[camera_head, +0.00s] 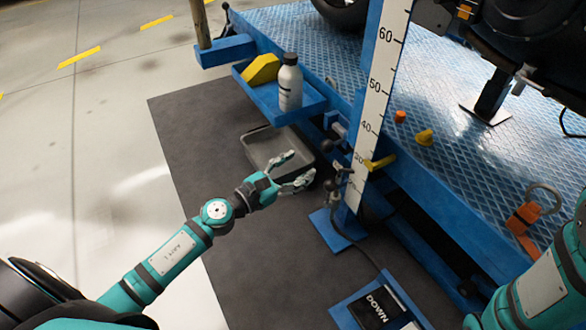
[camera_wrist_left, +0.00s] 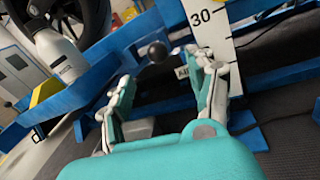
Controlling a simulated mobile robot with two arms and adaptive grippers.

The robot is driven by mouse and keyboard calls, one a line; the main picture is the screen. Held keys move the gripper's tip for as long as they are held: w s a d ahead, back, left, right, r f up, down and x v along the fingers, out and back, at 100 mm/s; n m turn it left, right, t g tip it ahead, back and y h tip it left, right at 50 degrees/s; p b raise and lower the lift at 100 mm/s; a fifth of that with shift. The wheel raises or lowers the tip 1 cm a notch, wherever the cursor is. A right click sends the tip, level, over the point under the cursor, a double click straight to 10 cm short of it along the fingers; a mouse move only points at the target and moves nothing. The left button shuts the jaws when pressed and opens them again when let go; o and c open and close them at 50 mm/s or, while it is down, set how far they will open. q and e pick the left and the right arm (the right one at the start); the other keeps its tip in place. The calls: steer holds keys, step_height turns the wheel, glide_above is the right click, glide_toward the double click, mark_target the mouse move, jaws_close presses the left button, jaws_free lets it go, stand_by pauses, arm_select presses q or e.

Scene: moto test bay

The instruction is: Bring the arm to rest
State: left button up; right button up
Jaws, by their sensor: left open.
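My left arm (camera_head: 172,252) reaches in from the lower left in the head view. Its gripper (camera_head: 294,169) is open and empty, held over the dark tray by the blue lift. In the left wrist view the two fingers (camera_wrist_left: 165,92) stand apart with nothing between them. The ruler and a lever with a dark ball knob (camera_wrist_left: 157,52) show beyond the fingertips. My right arm (camera_head: 540,285) shows at the lower right edge; its gripper is out of view.
A grey bottle (camera_head: 290,84) and yellow block (camera_head: 262,69) stand on a blue shelf. The upright ruler (camera_head: 381,85), yellow handle (camera_head: 379,162) and lift platform (camera_head: 450,110) are close on the right. A DOWN pedal (camera_head: 377,305) is at the bottom. Open floor (camera_head: 110,130) lies left.

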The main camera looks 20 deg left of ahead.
arm_select(q)
steer(key=shift+s+a, duration=0.25)
steer(key=shift+s, duration=0.2)
